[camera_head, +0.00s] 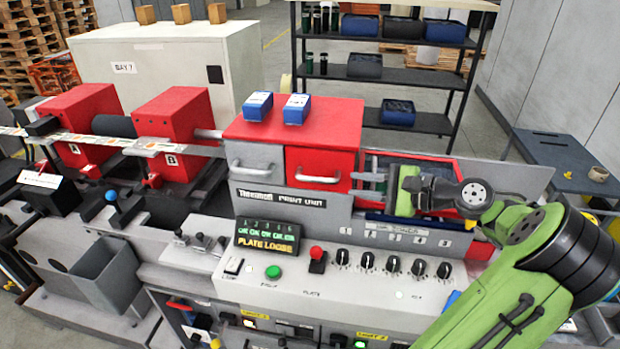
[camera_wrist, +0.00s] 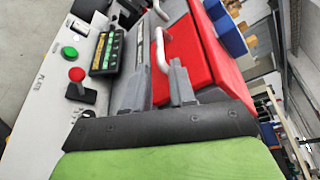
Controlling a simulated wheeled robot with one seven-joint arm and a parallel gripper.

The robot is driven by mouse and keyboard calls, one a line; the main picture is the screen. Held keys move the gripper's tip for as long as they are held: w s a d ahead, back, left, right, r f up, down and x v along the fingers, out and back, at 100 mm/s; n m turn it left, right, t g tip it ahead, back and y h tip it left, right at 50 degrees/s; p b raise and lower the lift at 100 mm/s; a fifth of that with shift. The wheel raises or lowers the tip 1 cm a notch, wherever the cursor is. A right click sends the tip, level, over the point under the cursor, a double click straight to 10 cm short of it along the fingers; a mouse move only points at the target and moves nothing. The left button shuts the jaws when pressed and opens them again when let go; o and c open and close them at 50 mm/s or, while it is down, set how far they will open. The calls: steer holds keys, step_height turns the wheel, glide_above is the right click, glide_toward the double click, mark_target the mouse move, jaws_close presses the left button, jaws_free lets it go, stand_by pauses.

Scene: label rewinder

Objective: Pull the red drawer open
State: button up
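The red drawer (camera_head: 320,161) has a red front with a pale bar handle (camera_head: 317,178). It sits right of a grey front with a similar handle, under the red top of the machine. The red front looks flush with the housing. My gripper (camera_head: 360,183) is just right of the red drawer, its fingers pointing left toward the handle. In the wrist view my gripper (camera_wrist: 156,75) has its two grey fingers apart, with nothing held.
Two blue boxes (camera_head: 296,109) stand on the red top above the drawers. Below are a "PLATE LOOSE" display (camera_head: 268,236), a red button (camera_head: 316,253) and several black knobs. A numbered panel (camera_head: 398,233) lies below my gripper. Dark shelves (camera_head: 420,76) stand behind.

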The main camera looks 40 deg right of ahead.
mark_target(322, 180)
steer(key=x, duration=1.1)
steer(key=shift+w+d+f, duration=0.1)
steer(key=shift+w+f, duration=0.15)
steer(key=shift+w, duration=0.05)
steer(key=shift+c, duration=0.3)
jaws_close()
